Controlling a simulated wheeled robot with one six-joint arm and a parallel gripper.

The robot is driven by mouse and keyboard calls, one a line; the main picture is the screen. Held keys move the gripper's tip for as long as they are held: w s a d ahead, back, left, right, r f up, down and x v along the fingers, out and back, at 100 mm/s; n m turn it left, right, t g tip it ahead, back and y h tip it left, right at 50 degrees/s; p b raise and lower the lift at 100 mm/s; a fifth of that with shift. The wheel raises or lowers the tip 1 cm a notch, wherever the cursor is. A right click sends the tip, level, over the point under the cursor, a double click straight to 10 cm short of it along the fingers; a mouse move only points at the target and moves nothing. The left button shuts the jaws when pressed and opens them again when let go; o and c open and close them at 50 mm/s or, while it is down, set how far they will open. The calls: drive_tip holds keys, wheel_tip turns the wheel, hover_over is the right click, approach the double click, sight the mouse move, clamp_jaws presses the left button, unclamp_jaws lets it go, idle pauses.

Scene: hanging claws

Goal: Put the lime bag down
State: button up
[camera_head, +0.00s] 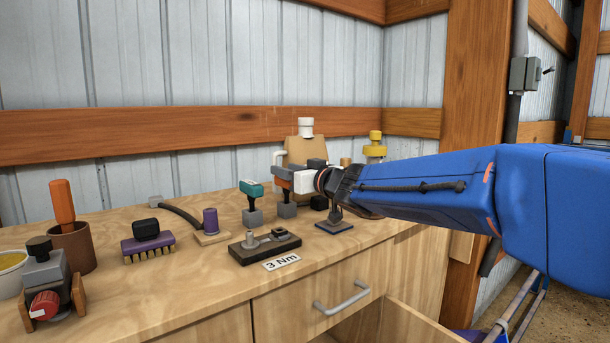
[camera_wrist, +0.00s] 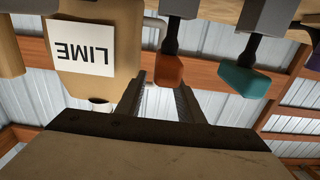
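A tan container (camera_head: 299,149) with a white cap stands at the back of the bench. In the wrist view, upside down, the tan container (camera_wrist: 117,35) carries a white label reading LIME. It is the only lime-labelled thing in view, and my gripper does not hold it. My gripper (camera_wrist: 161,80) has its two dark fingers apart, beside the container in that view. An orange handle (camera_wrist: 167,70) shows near the fingertips; I cannot tell if they touch it. In the head view my arm hides part of the container's lower side.
A teal-handled tool (camera_head: 251,189) stands left of the gripper. A purple brush (camera_head: 148,245), a dark block (camera_head: 264,248) and a yellow-topped item (camera_head: 375,147) are also on the bench. A drawer (camera_head: 415,325) below is open.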

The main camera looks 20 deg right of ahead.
drive_tip(key=x, duration=0.4)
drive_tip(key=shift+w+d+f, duration=0.1)
drive_tip(key=shift+w+d, duration=0.05)
drive_tip(key=shift+w, duration=0.05)
clamp_jaws()
idle(1.2)
